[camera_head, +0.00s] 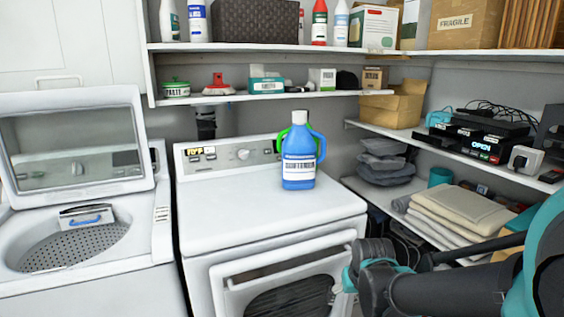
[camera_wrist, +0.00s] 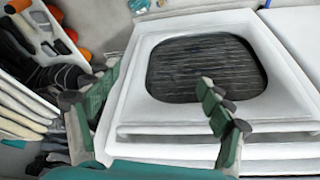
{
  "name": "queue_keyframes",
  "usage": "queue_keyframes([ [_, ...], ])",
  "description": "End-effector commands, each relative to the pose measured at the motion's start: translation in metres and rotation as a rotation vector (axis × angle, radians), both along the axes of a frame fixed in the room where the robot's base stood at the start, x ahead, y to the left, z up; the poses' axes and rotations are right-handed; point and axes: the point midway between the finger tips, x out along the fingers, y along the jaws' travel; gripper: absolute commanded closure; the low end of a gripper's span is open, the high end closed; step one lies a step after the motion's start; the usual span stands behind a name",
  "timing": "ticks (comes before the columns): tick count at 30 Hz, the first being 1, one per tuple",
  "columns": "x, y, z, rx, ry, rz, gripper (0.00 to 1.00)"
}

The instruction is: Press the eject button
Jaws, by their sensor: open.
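A black disc player (camera_head: 481,144) with a lit "OPEN" display sits on the right-hand shelf, under another dark device. Small red and green lights show near the right of its front; I cannot make out which part is the eject button. My gripper (camera_wrist: 150,92) is open and empty in the wrist view, with the dryer's front beyond it. In the head view my gripper is at the lower right, in front of the dryer, low and well apart from the player. The player cannot be made out in the wrist view.
A dryer (camera_head: 262,221) with a blue detergent jug (camera_head: 299,169) on top stands in the middle. A washer (camera_head: 75,200) is at the left, lid raised. Folded towels (camera_head: 462,208) lie below the player's shelf. A white adapter (camera_head: 525,159) and black cables (camera_head: 496,111) are near the player.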

Motion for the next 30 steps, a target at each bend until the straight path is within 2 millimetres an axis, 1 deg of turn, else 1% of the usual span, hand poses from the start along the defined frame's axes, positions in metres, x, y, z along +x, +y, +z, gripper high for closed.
queue_keyframes([
  [1,0.0001,-0.0001,0.0,0.0,0.0,0.0,0.31],
  [2,0.0001,-0.0001,0.0,0.0,0.0,0.0,0.35],
  [15,0.0003,-0.0003,0.0001,-0.001,0.0,-0.001,0.89],
  [18,0.0002,-0.0003,0.0001,-0.001,0.0,-0.001,1.0],
  [30,0.0002,-0.0003,0.0001,-0.001,0.0,-0.001,1.0],
])
